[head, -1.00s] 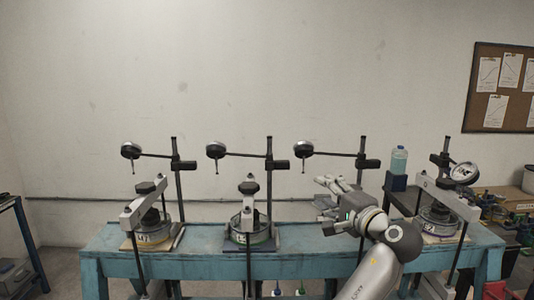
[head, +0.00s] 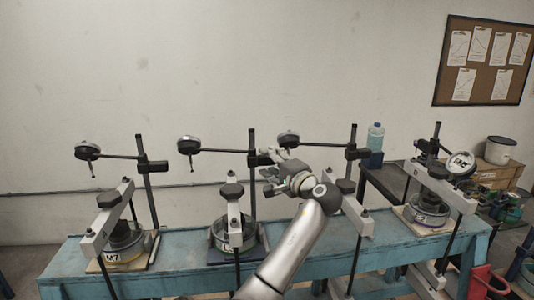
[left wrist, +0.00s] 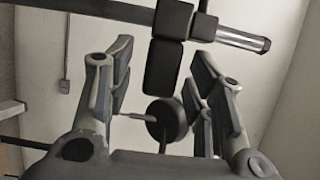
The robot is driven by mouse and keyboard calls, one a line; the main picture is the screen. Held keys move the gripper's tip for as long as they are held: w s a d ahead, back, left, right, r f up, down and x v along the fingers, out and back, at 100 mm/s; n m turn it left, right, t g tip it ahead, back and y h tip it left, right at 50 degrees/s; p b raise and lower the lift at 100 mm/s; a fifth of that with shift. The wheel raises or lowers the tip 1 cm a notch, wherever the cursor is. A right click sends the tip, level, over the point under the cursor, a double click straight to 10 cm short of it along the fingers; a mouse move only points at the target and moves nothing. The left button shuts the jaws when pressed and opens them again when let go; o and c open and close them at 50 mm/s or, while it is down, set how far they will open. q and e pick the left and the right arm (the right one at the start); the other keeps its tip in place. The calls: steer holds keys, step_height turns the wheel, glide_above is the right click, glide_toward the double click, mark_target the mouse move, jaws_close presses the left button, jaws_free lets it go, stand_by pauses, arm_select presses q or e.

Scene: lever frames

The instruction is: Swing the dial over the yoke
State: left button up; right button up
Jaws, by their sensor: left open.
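Several dial stands stand on the blue bench. The third dial (head: 288,139) from the left, a dark round gauge, sits on a horizontal rod (head: 322,145) clamped to an upright post (head: 351,155). A pale yoke bar (head: 357,213) lies below and to the right, partly hidden by my arm. My left gripper (head: 270,168) is open, just below and left of this dial. In the left wrist view the dial (left wrist: 167,118) shows between the spread fingers (left wrist: 163,70), its stem pointing left. I cannot tell if a finger touches it. My right gripper is not in view.
Two similar stands with dials (head: 88,151) (head: 189,145) stand to the left. Another stand at the right has its dial (head: 461,163) close to its yoke (head: 440,186). A blue bottle (head: 376,137) stands behind.

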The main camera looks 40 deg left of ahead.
arm_select(q)
steer(key=shift+x, duration=0.85)
steer(key=c, duration=0.5)
jaws_close()
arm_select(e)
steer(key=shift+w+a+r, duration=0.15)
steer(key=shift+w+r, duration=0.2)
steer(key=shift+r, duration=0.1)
arm_select(q)
steer(key=shift+w, duration=0.1)
